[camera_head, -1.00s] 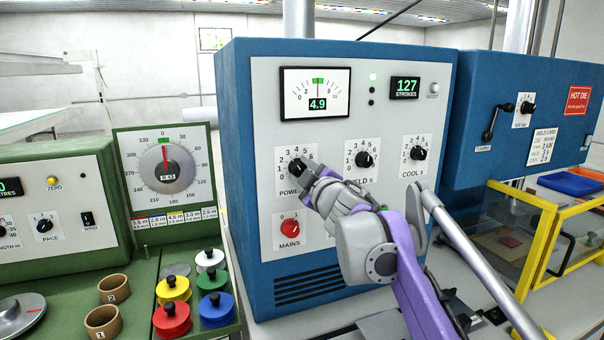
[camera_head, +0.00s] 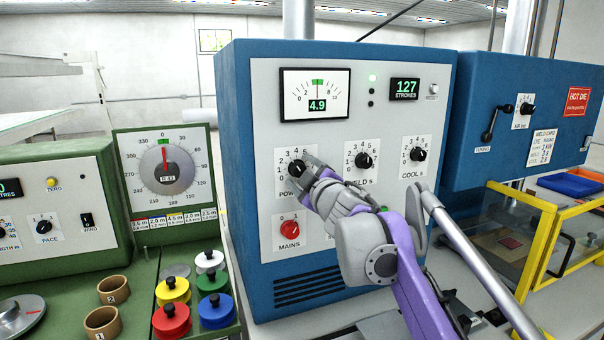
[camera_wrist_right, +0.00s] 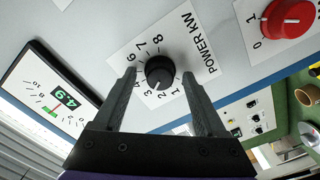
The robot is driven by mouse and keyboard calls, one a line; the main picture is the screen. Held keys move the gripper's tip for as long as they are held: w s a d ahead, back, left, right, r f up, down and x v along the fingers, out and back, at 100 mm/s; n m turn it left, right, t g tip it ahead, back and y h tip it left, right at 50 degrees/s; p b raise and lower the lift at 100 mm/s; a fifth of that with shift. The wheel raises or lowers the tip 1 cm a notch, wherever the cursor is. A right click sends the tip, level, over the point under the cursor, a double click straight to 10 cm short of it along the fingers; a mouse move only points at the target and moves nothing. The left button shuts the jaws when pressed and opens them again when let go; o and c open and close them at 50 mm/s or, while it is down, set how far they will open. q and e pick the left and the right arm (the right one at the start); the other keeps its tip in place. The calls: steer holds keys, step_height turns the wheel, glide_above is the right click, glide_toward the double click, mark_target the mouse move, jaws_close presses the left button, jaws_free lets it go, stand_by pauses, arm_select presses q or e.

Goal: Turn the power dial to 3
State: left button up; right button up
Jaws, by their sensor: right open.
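The power dial (camera_head: 297,168) is a round black knob on the pale front panel of the blue welder cabinet, on a white numbered label. It also shows in the right wrist view (camera_wrist_right: 160,72), with a light mark facing the low-number side, around 2 to 3; the exact setting is hard to read. My right gripper (camera_head: 309,171) is in front of the dial and partly hides its label. In the right wrist view my gripper (camera_wrist_right: 158,76) is open, with one finger on each side of the knob and gaps visible beside it. My left gripper is out of view.
The red mains knob (camera_head: 290,229) sits just below the power dial. The weld dial (camera_head: 363,160) and cool dial (camera_head: 418,155) are to its right. A meter (camera_head: 316,93) above reads 4.9. A green machine (camera_head: 60,205) stands at left, a yellow-framed guard (camera_head: 535,245) at right.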

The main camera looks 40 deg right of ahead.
steer(key=b+v, duration=0.1)
steer(key=v, duration=1)
steer(key=shift+d, duration=0.1)
